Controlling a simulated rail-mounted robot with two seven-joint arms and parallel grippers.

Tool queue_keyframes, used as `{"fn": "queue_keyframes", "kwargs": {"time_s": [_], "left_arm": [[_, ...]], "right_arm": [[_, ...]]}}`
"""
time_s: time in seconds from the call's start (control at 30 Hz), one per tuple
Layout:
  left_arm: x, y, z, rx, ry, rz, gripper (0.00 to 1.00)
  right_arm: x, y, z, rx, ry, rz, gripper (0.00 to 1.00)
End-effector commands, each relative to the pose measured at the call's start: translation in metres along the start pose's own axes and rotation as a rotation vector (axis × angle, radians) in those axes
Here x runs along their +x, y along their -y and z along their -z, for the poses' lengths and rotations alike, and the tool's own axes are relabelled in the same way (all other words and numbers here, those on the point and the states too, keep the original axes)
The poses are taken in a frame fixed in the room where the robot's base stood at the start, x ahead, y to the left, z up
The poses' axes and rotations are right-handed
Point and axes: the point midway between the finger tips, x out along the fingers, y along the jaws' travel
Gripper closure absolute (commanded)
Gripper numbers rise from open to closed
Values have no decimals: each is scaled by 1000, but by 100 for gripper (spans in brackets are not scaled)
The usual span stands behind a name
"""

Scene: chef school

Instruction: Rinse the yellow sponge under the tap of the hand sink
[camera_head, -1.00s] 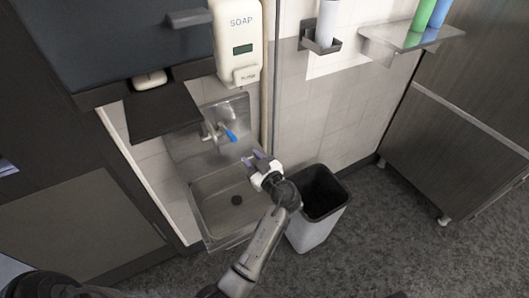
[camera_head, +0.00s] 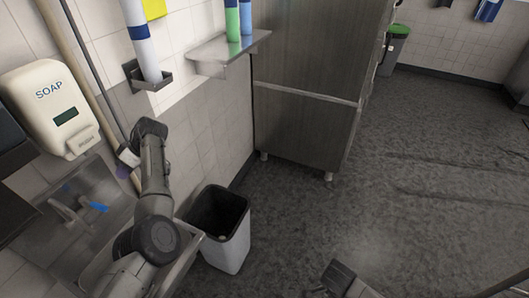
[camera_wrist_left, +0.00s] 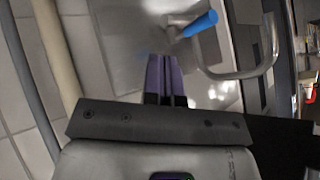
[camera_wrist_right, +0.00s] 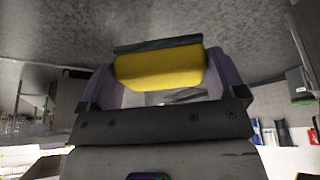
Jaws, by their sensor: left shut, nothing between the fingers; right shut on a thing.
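The hand sink's basin (camera_head: 95,235) is at the lower left of the head view, partly hidden by my left arm. Its tap (camera_head: 68,208) has a blue lever (camera_head: 98,207). In the left wrist view the tap's curved spout (camera_wrist_left: 250,68) and blue lever (camera_wrist_left: 200,24) are just beyond my left gripper (camera_wrist_left: 166,60). Its purple fingers are shut and empty; in the head view this gripper (camera_head: 122,171) is right of the tap. In the right wrist view, my right gripper (camera_wrist_right: 160,75) is shut on the yellow sponge (camera_wrist_right: 160,68), which has a dark side. I cannot make out running water.
A soap dispenser (camera_head: 55,108) hangs above the sink. A grey waste bin (camera_head: 228,250) stands right of the sink. A wall shelf (camera_head: 225,52) holds bottles, and a tall cabinet (camera_head: 305,95) stands beside it. Open floor (camera_head: 420,210) lies to the right.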

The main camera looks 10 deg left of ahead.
Motion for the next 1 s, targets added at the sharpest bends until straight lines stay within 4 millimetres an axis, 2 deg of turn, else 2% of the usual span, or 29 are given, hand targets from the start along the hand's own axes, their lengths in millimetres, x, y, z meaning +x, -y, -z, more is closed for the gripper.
{"fn": "queue_keyframes", "kwargs": {"time_s": [0.2,0.37,0.57,0.9,1.0], "left_arm": [[-17,1,7,79,125,11,100],[-15,2,7,99,155,13,100],[15,3,2,101,158,15,100],[81,5,-8,100,156,14,100],[80,15,-5,99,155,11,100]], "right_arm": [[-2,0,1,0,0,0,33],[-2,0,1,0,0,0,33],[-2,0,1,0,0,0,33],[-2,0,1,0,0,0,33],[-6,0,2,0,0,0,33]]}}
